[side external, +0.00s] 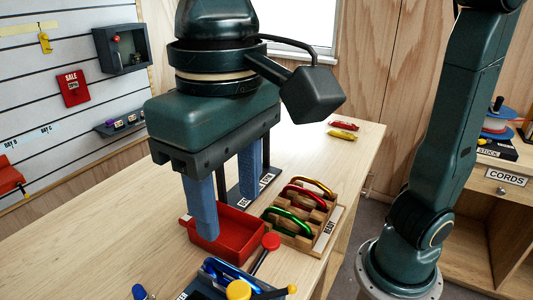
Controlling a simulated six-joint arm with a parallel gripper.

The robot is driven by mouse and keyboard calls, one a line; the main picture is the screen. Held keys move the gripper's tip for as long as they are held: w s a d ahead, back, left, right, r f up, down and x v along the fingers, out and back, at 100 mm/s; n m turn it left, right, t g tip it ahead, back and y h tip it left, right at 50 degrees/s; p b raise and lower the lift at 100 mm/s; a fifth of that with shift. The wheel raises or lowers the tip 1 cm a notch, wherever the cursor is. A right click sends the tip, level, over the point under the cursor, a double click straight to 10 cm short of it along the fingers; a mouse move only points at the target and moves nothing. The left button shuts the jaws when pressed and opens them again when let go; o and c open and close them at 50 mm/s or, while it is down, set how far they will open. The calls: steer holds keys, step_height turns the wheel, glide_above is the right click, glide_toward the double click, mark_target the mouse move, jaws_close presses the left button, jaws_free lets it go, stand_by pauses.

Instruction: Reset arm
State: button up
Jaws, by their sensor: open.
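My gripper (228,200) is in the middle of the side external view, pointing down with its two blue fingers spread apart. Nothing shows between the fingers. The near finger hangs in front of a red tray (252,249) and hides part of it; I cannot tell whether it touches the tray. The far finger is in front of a dark upright stand with a lettered base (266,181).
A wooden rack (323,230) holds red, green and gold carabiners right of the tray. Two carabiners (343,130) lie at the far edge. The table's left (90,255) is clear.

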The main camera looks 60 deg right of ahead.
steer(key=w+d+f+t+y, duration=0.1)
steer(key=w+d+f+t, duration=0.15)
steer(key=d, duration=1.15)
steer(key=s+d+f+t, duration=0.1)
steer(key=s+d+f, duration=0.1)
steer(key=d, duration=0.4)
steer(key=s+d+f+t+h, duration=0.1)
steer(key=s+d+f+t, duration=0.1)
steer(key=d+f, duration=0.2)
steer(key=d, duration=0.2)
steer(key=shift+d, duration=0.4)
